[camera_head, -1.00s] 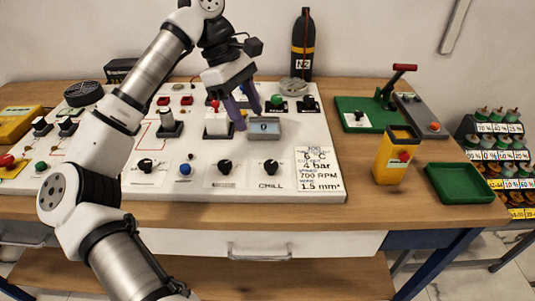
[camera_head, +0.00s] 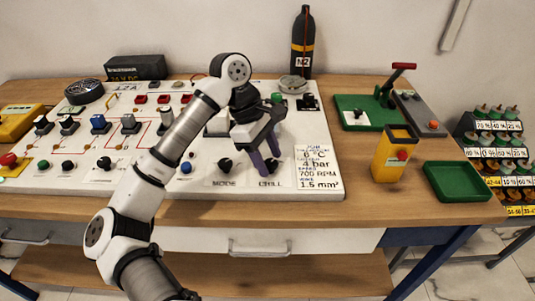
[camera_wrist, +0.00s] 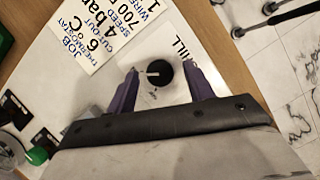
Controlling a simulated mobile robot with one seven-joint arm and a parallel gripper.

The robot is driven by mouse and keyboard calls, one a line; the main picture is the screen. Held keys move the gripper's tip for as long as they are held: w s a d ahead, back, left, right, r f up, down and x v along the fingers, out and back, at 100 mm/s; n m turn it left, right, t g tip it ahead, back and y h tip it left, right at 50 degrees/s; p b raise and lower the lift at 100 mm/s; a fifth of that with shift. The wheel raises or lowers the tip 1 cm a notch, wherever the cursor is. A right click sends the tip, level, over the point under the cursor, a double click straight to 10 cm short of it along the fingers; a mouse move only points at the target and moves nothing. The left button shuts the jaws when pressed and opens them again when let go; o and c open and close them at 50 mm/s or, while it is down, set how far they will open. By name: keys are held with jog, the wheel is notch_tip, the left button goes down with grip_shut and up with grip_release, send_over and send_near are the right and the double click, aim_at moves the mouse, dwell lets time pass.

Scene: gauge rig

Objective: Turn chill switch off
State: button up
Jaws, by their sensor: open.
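The chill switch is a black round knob (camera_wrist: 158,73) with a light pointer line, on the white panel (camera_wrist: 75,75). In the wrist view it sits between the tips of my two purple fingers, with part of the "CHILL" label beside it. In the head view the knob (camera_head: 272,166) shows by my fingertips at the front right of the panel. My gripper (camera_head: 264,165) is open and points down over it; it also shows in the wrist view (camera_wrist: 165,82). A gap shows on both sides of the knob. I cannot tell how far above the panel the fingertips are.
The mode knob (camera_head: 225,165) stands just left of my gripper. A printed job card (camera_head: 318,168) lies to the right. A yellow box (camera_head: 391,160) and a green tray (camera_head: 463,181) sit further right on the wooden bench (camera_head: 400,213).

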jog(key=c, duration=1)
jog(key=shift+o, duration=0.2)
